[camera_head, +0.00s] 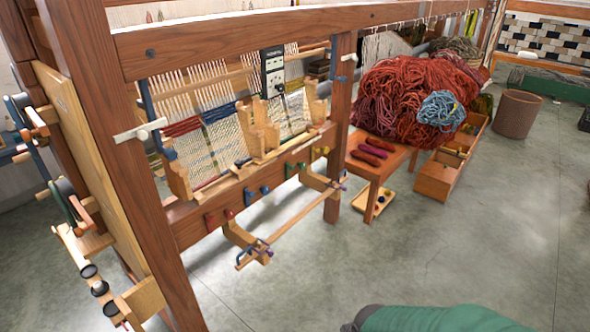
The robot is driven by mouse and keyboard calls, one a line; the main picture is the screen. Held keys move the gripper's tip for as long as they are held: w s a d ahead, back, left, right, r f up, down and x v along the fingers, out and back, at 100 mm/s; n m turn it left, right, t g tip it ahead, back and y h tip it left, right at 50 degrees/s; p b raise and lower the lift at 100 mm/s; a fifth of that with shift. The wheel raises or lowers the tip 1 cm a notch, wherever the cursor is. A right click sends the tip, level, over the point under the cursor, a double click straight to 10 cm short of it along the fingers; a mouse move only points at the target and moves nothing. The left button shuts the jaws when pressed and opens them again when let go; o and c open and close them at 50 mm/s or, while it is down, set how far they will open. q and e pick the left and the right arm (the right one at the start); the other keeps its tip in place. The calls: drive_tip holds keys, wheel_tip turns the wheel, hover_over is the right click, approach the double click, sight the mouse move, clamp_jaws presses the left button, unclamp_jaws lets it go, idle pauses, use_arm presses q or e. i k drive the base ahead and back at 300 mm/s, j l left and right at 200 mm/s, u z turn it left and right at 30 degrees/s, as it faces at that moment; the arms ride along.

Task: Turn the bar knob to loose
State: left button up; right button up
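A wooden loom (215,42) stands at the left and middle, with pale threads stretched in its frame. A pale handle-like knob (140,131) sits on its front left post, and a similar small pale one (348,58) is on the right post. A black and white panel (273,72) with small dark controls is mounted at the loom's upper middle; its lettering is too small to read. I cannot tell which of these is the bar knob, nor its setting. Neither of my grippers is in view.
A low wooden bench (372,172) right of the loom carries dark red skeins (369,153). A large heap of red wool (405,95) lies behind it. A brown basket (517,113) stands farther right. The grey floor (470,235) in front is mostly clear.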

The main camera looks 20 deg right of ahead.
sight(238, 163)
drive_tip(key=i+l+u, duration=0.15)
drive_tip(key=i, duration=0.3)
drive_tip(key=i+l+u, duration=0.1)
drive_tip(key=i, duration=0.3)
drive_tip(key=i+l+u, duration=0.15)
drive_tip(key=i, duration=0.3)
drive_tip(key=i+l+u, duration=0.1)
drive_tip(key=i+l, duration=0.15)
drive_tip(key=i, duration=0.15)
